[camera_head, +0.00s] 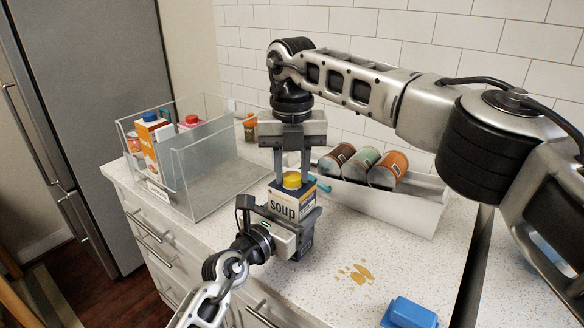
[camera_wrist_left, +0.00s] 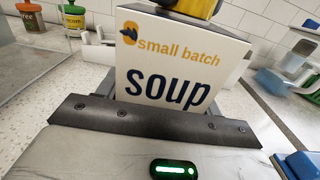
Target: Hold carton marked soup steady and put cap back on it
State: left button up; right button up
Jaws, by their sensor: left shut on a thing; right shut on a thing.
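The soup carton (camera_head: 284,202), white and dark blue with "soup" on its front, stands upright on the counter. My left gripper (camera_head: 282,226) is shut around its lower part. In the left wrist view the carton's printed face (camera_wrist_left: 180,75) rises above the gripper. The yellow cap (camera_head: 292,181) is at the carton's top and its edge shows in the left wrist view (camera_wrist_left: 192,7). My right gripper (camera_head: 292,174) points straight down from above, shut on the cap. Whether the cap is fully seated cannot be told.
A clear bin (camera_head: 206,171) with cartons, including an orange one with a blue cap (camera_head: 150,130), stands at left. A white tray (camera_head: 388,208) with three cans is behind right. A brown spill (camera_head: 358,273) and blue sponge (camera_head: 409,314) lie in front right.

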pick_arm(q)
jog(key=shift+f, duration=0.1)
pick_arm(e)
jog(key=shift+m, duration=0.3)
jog(key=o, duration=1.2)
jog(key=shift+r, duration=0.1)
notch_tip(320, 180, up, 7)
jog(key=shift+r, duration=0.15)
pick_arm(q)
jog(key=o, duration=2)
jog(key=shift+c, duration=0.2)
